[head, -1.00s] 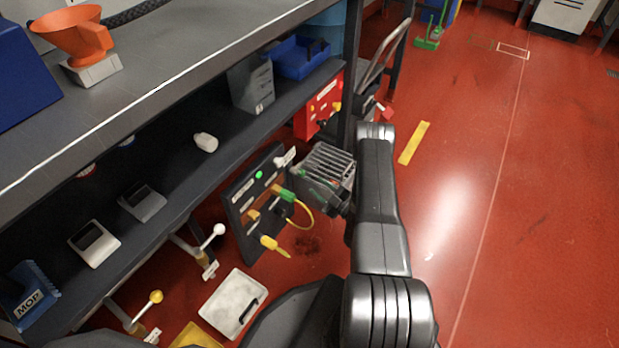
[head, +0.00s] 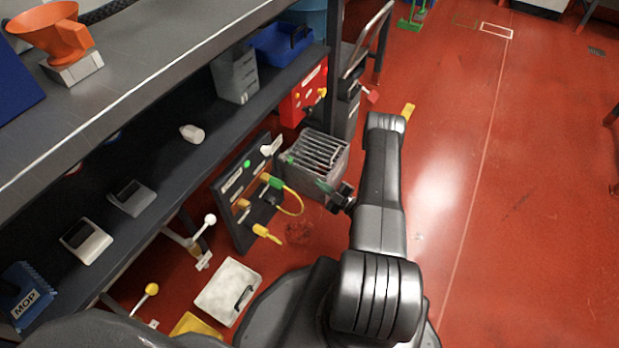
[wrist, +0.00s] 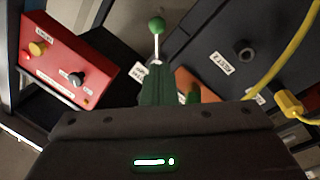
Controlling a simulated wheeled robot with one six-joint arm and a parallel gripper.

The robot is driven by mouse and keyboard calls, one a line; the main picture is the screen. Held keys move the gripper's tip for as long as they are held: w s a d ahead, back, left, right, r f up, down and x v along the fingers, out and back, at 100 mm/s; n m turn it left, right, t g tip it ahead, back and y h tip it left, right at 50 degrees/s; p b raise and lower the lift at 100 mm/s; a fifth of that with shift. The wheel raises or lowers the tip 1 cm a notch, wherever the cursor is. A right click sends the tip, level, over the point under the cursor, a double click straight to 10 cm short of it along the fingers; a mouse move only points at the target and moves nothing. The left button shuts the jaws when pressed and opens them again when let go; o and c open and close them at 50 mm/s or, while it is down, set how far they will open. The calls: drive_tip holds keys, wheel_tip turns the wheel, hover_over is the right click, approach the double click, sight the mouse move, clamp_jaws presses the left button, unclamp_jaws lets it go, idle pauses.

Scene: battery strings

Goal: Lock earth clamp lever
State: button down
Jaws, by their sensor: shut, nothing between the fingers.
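In the wrist view a lever with a green ball knob (wrist: 156,25) on a thin pale rod stands up just beyond my gripper's fingertips (wrist: 156,72). The green fingers are shut, with nothing seen between them. They overlap the rod's lower end in the picture; I cannot tell whether they touch it. The lever's base and clamp are hidden behind the fingers. In the head view my gripper (head: 326,187) is right of the dark upright board (head: 240,205). A green round spot (head: 247,164) shows on that board; I cannot tell whether it is the same knob.
The board carries a yellow cable (head: 299,203) and yellow plugs (head: 265,233). A grey ribbed crate (head: 318,150) stands close behind my gripper. A red box (head: 304,92) with knobs stands beyond. A white tray (head: 228,290) lies on the floor.

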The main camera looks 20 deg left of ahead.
sight(286, 159)
drive_tip(key=a+n+b, duration=0.2)
drive_tip(key=a+n, duration=0.1)
drive_tip(key=a, duration=0.1)
drive_tip(key=a+n+g+b, duration=0.1)
drive_tip(key=a+n, duration=0.3)
drive_tip(key=a+n+b, duration=0.2)
drive_tip(key=a+n, duration=0.2)
drive_tip(key=shift+w+a+f+h+b, duration=0.1)
drive_tip(key=shift+w+a+h+b, duration=0.15)
drive_tip(key=shift+h+b, duration=0.15)
drive_tip(key=shift+w+r, duration=0.2)
drive_tip(key=shift+w, duration=0.5)
drive_tip(key=shift+w+n, duration=0.1)
drive_tip(key=shift+n, duration=0.3)
drive_tip(key=shift+w+n+g, duration=0.1)
drive_tip(key=shift+n+g, duration=0.3)
drive_tip(key=shift+n, duration=0.1)
